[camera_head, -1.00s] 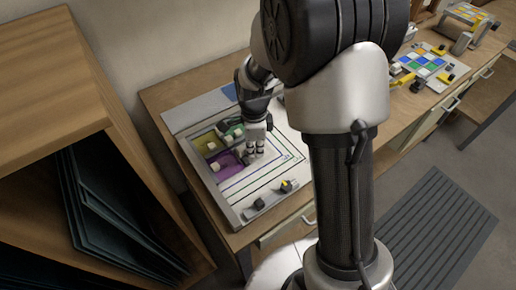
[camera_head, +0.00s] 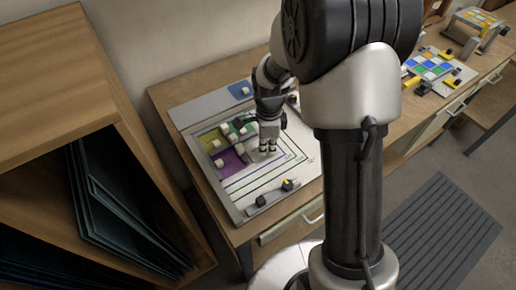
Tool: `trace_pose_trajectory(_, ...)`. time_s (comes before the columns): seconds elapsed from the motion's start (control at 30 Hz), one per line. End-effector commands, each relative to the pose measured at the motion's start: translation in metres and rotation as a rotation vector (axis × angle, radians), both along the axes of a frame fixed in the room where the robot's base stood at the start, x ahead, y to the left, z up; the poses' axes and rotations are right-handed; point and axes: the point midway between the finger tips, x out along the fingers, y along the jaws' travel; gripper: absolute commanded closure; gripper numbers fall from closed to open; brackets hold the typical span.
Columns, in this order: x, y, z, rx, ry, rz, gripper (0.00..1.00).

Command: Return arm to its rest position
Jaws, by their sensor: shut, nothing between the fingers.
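My gripper (camera_head: 267,150) hangs from my arm, pointing down over the framed painting panel (camera_head: 236,205) on the workbench. It is shut and holds nothing. Its fingertips are close to the panel's surface; I cannot tell whether they touch it. The panel has a yellow-olive, a green and a purple patch at its left, with small pale blocks on them, and striped lines at its right. My upper arm hides the bench to the right of the panel.
A wooden shelf with dark sheets (camera_head: 110,215) stands close at the left. Farther right on the bench (camera_head: 400,130) are a coloured tile panel (camera_head: 430,68) and a small raised stand (camera_head: 478,20). A ribbed dark mat (camera_head: 440,235) lies on the floor at the right.

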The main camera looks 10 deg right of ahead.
Motion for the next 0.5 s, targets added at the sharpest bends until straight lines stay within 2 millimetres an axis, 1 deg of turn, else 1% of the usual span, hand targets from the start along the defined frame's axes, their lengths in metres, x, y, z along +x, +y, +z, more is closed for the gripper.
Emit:
trace_pose_trajectory(0.03,0.003,0.003,0.022,0.001,-0.011,0.003,1.00)
trace_pose_trajectory(0.2,0.002,0.003,0.061,0.000,-0.009,0.003,1.00)
trace_pose_trajectory(0.33,0.002,0.003,0.082,0.001,-0.007,0.003,1.00)
trace_pose_trajectory(0.5,0.001,0.003,0.096,0.000,-0.004,0.002,1.00)
